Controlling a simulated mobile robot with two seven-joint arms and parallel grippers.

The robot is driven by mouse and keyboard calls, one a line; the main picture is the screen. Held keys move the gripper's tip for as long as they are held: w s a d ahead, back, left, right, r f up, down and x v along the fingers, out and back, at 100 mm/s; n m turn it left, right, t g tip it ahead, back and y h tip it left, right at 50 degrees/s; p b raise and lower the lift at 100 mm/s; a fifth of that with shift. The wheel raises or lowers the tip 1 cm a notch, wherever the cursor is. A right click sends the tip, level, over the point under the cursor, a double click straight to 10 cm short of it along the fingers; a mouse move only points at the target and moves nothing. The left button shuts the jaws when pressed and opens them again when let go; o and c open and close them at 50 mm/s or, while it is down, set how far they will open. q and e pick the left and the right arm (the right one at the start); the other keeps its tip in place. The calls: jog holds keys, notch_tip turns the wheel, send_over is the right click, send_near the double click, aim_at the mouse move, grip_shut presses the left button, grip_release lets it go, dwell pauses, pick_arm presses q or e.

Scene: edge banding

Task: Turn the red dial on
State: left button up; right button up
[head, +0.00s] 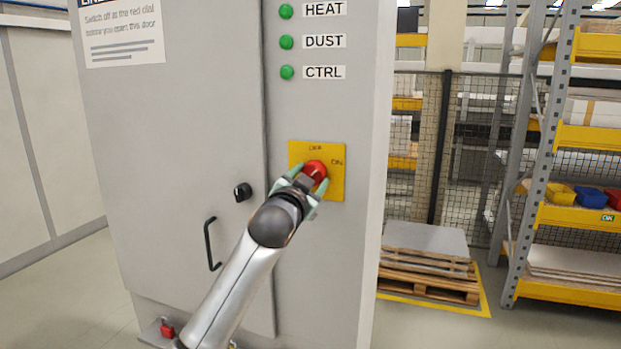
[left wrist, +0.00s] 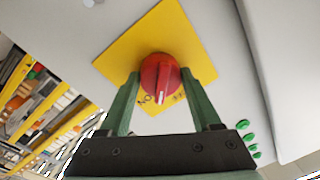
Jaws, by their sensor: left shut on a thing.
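The red dial (head: 315,169) sits on a yellow plate (head: 331,191) on the front of a grey cabinet (head: 190,130). It also shows in the left wrist view (left wrist: 160,72), with the yellow plate (left wrist: 180,27) behind it. The dial's white pointer mark lies between the ON and OFF labels in the left wrist view. My left gripper (head: 309,182) is at the dial, with its green fingers on either side of it, shut on it. The fingers also show in the left wrist view (left wrist: 160,82). My right gripper is in neither view.
Green lamps marked HEAT (head: 286,11), DUST (head: 287,42) and CTRL (head: 287,72) sit above the plate. A black knob (head: 242,192) and a black handle (head: 210,245) stick out from the cabinet door. A pallet (head: 428,276) and shelving (head: 575,135) stand to the right.

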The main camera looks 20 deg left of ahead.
pick_arm(q)
jog(key=m, duration=0.5)
jog(key=shift+a, duration=0.1)
jog(key=m+h, duration=0.1)
jog(key=m, duration=0.3)
jog(key=shift+m, duration=0.3)
jog(key=o, duration=1.4)
jog(key=shift+c, duration=0.2)
jog(key=s+f+b, duration=0.1)
jog(key=s+b, duration=0.2)
jog(key=s, duration=0.9)
jog(key=shift+s+a, duration=0.2)
jog(key=shift+s, duration=0.05)
